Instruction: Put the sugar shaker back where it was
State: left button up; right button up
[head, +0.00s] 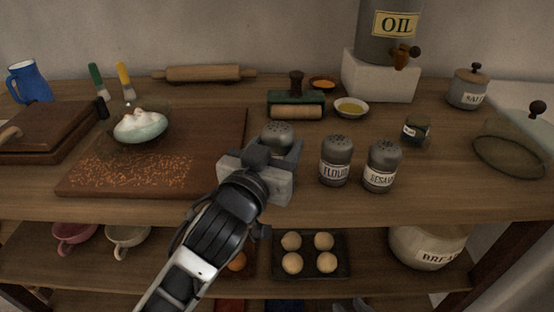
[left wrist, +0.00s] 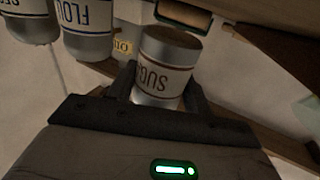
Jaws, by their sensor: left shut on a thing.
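The sugar shaker (head: 278,134) is grey with a holed top and stands left of the flour shaker in the head view. My left gripper (head: 268,163) is shut on it from the front and hides its lower part. In the left wrist view, the sugar shaker (left wrist: 166,62) appears upside down between the two fingers (left wrist: 160,95), with part of its "SUG" label showing. Its round brownish end face shows there, so its base seems clear of the shelf. The flour shaker (head: 336,160) and the sesame shaker (head: 381,166) stand upright on the shelf to its right. My right gripper is out of view.
A cutting board (head: 222,128) with orange crumbs and a bowl (head: 141,128) is to the left. Behind are a green-and-wood tool (head: 296,104), a small yellow-filled bowl (head: 351,107) and the oil container (head: 388,38). A small glass jar (head: 416,131) is at right.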

pick_arm(q)
jog(key=shift+f, duration=1.25)
jog(key=shift+f+b, duration=0.2)
jog(key=shift+b, duration=0.1)
jog(key=o, duration=1)
jog(key=shift+r, duration=0.1)
